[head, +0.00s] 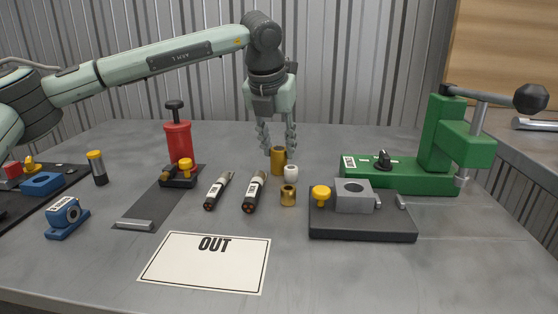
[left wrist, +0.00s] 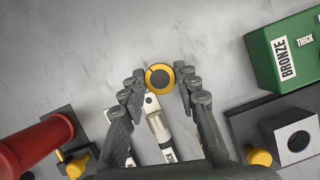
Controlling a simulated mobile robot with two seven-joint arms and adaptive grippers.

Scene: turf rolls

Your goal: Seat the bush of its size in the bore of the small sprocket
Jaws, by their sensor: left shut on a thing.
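A tall brass-coloured bush (head: 279,161) stands near the middle of the table. My left gripper (head: 277,146) points down over it and is shut on its upper end. In the left wrist view the bush (left wrist: 160,67) shows end-on as a yellow ring with a dark middle, between the fingertips of my left gripper (left wrist: 160,84). A white bush (head: 291,174) and a shorter brass bush (head: 288,195) stand in front of it. I cannot make out a small sprocket in either view. My right gripper is not in view.
A grey bored block (head: 353,196) sits on a dark fixture (head: 362,230) with a yellow knob. A green press (head: 440,150) stands behind right. A red-bodied tool (head: 178,143) and two labelled dark tools (head: 254,190) are left. An OUT card (head: 205,263) lies in front.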

